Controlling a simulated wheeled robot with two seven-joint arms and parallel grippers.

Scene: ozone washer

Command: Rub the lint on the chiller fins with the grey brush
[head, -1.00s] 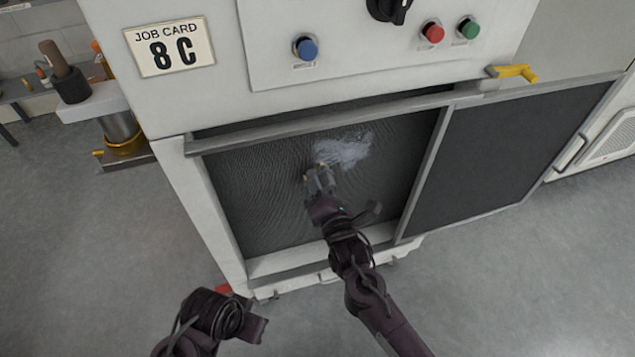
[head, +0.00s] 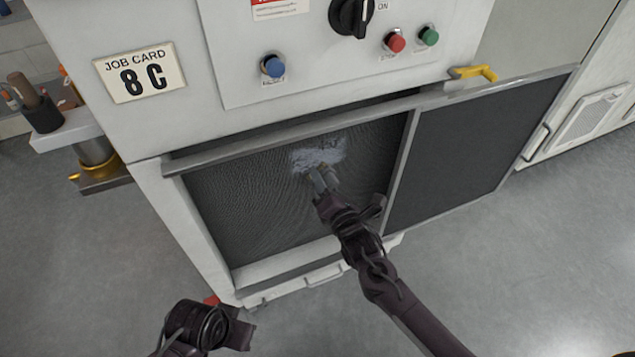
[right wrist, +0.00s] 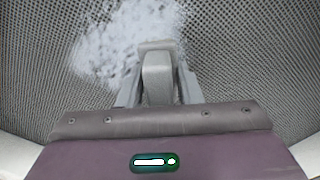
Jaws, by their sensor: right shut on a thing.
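A pale patch of lint (head: 312,157) lies on the dark chiller fins (head: 245,205) inside the open front of the white machine. My right gripper (head: 324,178) is at the lower right edge of the lint. In the right wrist view my right gripper (right wrist: 157,92) is shut on the grey brush (right wrist: 155,75). The brush's far end overlaps the lower edge of the lint (right wrist: 125,45); I cannot tell whether it presses on the fins. My left gripper (head: 238,330) is low in the head view, away from the machine; its fingers are not clear.
A dark framed panel (head: 470,150) stands beside the opening on the right. The opening has a pale metal frame. Above are a blue button (head: 273,66), red and green buttons, a black knob and a yellow handle (head: 472,73). A shelf with a dark cup (head: 42,115) is at left.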

